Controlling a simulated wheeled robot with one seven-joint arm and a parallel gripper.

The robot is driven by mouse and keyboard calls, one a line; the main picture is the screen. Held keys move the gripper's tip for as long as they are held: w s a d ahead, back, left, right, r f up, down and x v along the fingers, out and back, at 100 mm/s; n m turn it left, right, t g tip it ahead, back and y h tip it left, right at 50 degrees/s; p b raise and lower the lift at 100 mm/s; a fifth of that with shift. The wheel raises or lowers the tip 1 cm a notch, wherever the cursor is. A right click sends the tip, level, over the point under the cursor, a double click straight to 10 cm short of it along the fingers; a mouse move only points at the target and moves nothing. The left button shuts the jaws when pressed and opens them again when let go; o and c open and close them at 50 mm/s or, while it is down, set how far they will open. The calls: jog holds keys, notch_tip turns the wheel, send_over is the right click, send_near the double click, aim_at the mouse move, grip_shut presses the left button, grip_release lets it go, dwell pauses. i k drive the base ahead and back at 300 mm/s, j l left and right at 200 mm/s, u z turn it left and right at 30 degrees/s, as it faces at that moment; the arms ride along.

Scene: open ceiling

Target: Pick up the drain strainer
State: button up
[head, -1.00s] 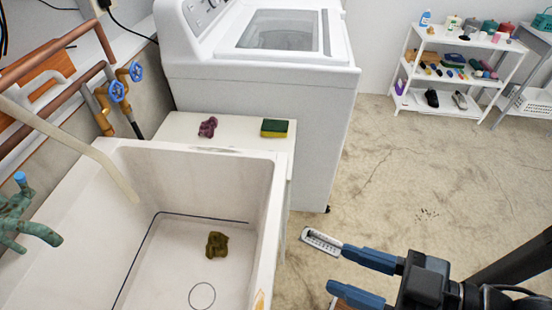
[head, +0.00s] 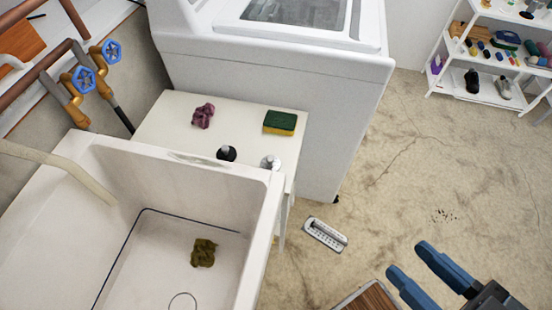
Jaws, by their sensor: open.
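I cannot clearly make out the drain strainer. A small silvery round-topped thing (head: 270,162) stands on the white side table (head: 160,127), partly hidden by the sink's rim; I cannot tell if it is the strainer. A black-topped thing (head: 227,153) stands left of it, also partly hidden. The white sink (head: 265,235) is at the left, with a dark ring (head: 182,302) in its floor, cut by the lower edge. My gripper (head: 408,258) is at the lower right, open and empty, apart from the sink and the side table.
A purple lump (head: 203,116) and a green-yellow sponge (head: 280,122) lie on the side table. A brown-green lump (head: 203,252) lies in the sink. A thermometer-like plate (head: 325,234) is on the floor. A wood-topped thing (head: 372,296) is below my gripper. Open floor lies right.

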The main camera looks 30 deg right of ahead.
aim_at(270, 162)
jog(key=j+u, duration=0.1)
jog(key=u, duration=0.9)
jog(key=l+z, duration=0.1)
jog(key=z, duration=0.9)
jog(key=k+l+u, duration=0.15)
jog(key=l, duration=0.2)
jog(key=k+l+u, duration=0.15)
jog(key=i+l, duration=0.15)
jog(key=i, duration=0.25)
